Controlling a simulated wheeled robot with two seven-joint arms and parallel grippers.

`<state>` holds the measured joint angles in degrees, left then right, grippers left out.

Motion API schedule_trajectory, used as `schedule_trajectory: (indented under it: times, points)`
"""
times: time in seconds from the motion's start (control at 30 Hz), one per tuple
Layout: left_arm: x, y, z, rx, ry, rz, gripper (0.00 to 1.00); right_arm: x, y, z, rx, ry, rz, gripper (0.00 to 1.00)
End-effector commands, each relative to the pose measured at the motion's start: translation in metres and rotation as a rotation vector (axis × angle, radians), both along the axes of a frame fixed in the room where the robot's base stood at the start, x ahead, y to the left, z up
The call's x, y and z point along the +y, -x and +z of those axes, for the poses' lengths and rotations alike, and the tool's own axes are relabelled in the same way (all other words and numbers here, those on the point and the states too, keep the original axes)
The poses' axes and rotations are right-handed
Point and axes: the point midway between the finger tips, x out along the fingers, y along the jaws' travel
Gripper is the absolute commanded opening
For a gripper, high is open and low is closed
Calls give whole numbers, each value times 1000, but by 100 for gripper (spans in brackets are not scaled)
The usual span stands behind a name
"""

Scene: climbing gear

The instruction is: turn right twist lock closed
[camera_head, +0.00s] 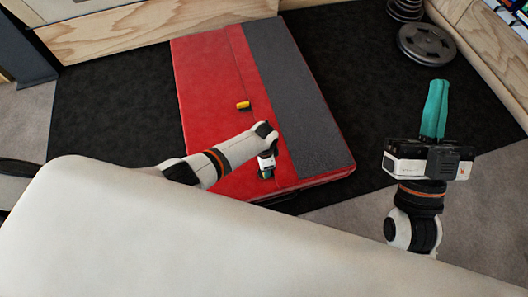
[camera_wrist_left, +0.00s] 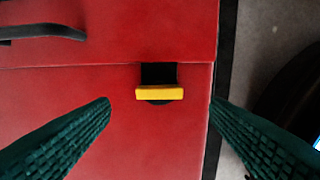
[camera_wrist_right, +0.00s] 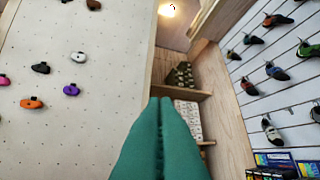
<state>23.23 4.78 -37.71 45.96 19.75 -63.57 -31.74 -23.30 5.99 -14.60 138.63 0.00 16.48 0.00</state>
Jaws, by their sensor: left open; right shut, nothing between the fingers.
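The twist lock (camera_wrist_left: 159,93) has a yellow bar on a black plate. In the left wrist view it lies just below the seam of the red case (camera_wrist_left: 60,105), near the right edge. The bar runs parallel to the seam. My left gripper (camera_wrist_left: 160,106) is open, its fingers apart on either side of the lock without touching it. In the head view my left gripper (camera_head: 266,173) is over the case's near end and seems to hide this lock. Another yellow lock (camera_head: 243,105) shows farther up the case. My right gripper (camera_head: 434,84) is shut and empty, right of the case.
A black handle (camera_wrist_left: 42,32) lies left of the lock. The case rests on a black mat (camera_head: 110,115). Weight plates (camera_head: 425,44) stand at the back right. A pale rounded surface (camera_head: 150,235) fills the foreground. The right wrist view shows a climbing wall (camera_wrist_right: 85,120) and shoes.

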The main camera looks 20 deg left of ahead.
Motion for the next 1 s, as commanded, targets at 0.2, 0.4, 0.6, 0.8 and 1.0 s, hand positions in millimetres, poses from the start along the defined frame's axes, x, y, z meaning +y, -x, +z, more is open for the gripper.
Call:
schedule_trajectory:
  times: [0.2,0.4,0.6,0.8,1.0]
  points:
    - [0,0,23,0,0,-1,71,1,-25,-34,289,83,-16,0]
    - [0,0,41,0,0,-1,71,-3,-34,-74,550,153,-32,0]
    - [0,0,54,0,0,-1,71,-9,-33,-107,759,207,-43,0]
    - [0,0,60,0,0,-1,71,-12,-29,-125,862,232,-48,0]
    - [0,0,60,0,0,0,71,-13,-29,-128,878,238,-49,0]
